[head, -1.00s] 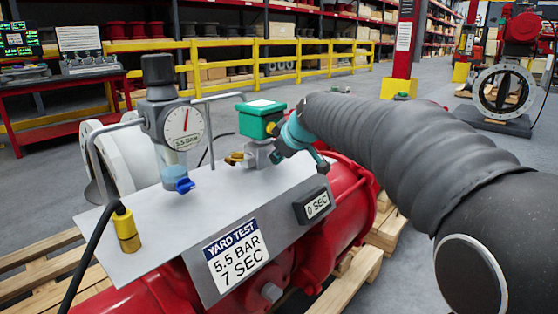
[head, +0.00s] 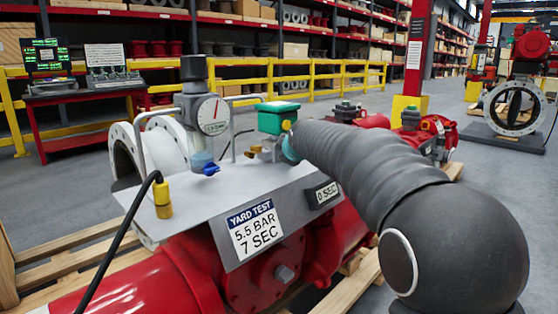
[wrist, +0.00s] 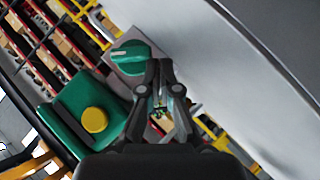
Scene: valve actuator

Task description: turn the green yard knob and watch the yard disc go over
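The green knob (wrist: 131,57) shows in the wrist view with a white pointer line, on a grey plate beside the green box (wrist: 82,110) with its yellow button (wrist: 95,120). My gripper (wrist: 160,66) looks shut, its fingertips close together just right of the knob. I cannot tell whether they touch it. In the head view my arm hides the gripper and knob; the green box (head: 278,117) shows beside the arm. A white flanged valve body (head: 123,152) stands behind the panel at left. I cannot make out a disc in it.
The grey panel (head: 205,197) carries a pressure gauge (head: 212,115), a YARD TEST plate (head: 256,231) reading 5.5 BAR 7 SEC, a 0 SEC display (head: 327,193) and a yellow hose fitting (head: 162,198). The red actuator (head: 150,285) lies below on a wooden pallet (head: 60,246).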

